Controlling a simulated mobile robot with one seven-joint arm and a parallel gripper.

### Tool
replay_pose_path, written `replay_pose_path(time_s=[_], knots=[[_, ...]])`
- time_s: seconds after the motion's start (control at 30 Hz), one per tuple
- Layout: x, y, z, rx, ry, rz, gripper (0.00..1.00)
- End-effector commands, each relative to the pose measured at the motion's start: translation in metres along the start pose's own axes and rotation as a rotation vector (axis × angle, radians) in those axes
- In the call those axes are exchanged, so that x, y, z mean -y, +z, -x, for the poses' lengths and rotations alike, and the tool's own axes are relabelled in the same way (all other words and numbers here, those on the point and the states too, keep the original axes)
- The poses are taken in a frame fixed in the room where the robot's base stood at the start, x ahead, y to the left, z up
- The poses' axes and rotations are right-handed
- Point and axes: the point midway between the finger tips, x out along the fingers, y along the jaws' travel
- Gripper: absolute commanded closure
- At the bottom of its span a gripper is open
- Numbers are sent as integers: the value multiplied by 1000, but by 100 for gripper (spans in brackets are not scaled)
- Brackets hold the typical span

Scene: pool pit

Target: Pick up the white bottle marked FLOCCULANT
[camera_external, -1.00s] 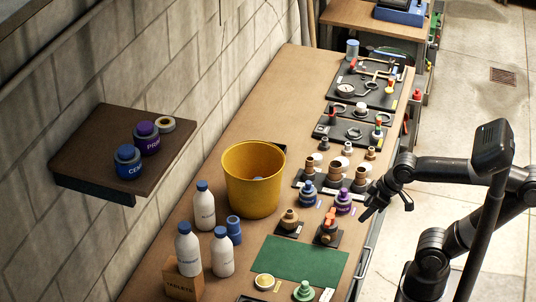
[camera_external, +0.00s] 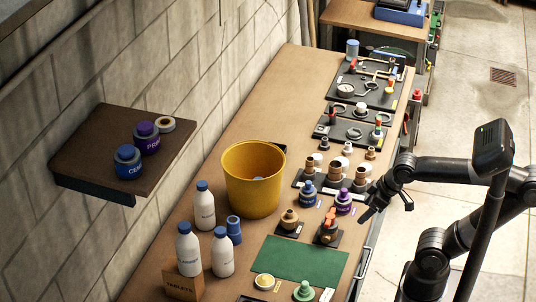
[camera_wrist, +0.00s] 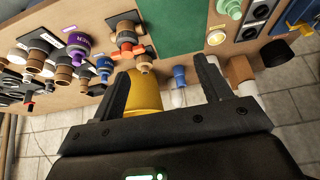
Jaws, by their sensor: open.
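Several white bottles with blue caps stand on the bench: one beside the yellow bucket (camera_external: 204,210), one nearer the front (camera_external: 222,256), and one by the cardboard TABLETS box (camera_external: 188,252). Their label text is too small to read, so I cannot tell which is FLOCCULANT. My gripper (camera_external: 387,207) is open and empty over the bench's right edge, well to the right of the bottles. In the wrist view my gripper (camera_wrist: 163,84) has its fingers wide apart, with the bucket (camera_wrist: 146,92) seen between them. The bottles are largely hidden there behind the right finger.
The yellow bucket (camera_external: 253,190) stands between my gripper's side and the wall. A blue cup (camera_external: 234,230), valve fittings (camera_external: 328,230), blue and purple jars (camera_external: 343,202) and a green mat (camera_external: 293,260) are on the bench. A wall shelf (camera_external: 90,150) holds more jars.

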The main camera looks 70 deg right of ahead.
Motion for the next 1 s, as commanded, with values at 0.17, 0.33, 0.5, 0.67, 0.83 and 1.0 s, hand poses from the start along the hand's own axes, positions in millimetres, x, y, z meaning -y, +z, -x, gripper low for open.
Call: replay_pose_path(time_s=[0.17,0.33,0.5,0.67,0.83,1.0], knots=[[0,0,0,0,0,0,14],[0,0,0,0,0,0,11],[2,-4,-3,-6,-10,0,11],[17,-34,-21,-55,-77,-8,11],[44,-85,-57,-147,-169,-45,11],[70,-130,-96,-238,-221,-100,11]])
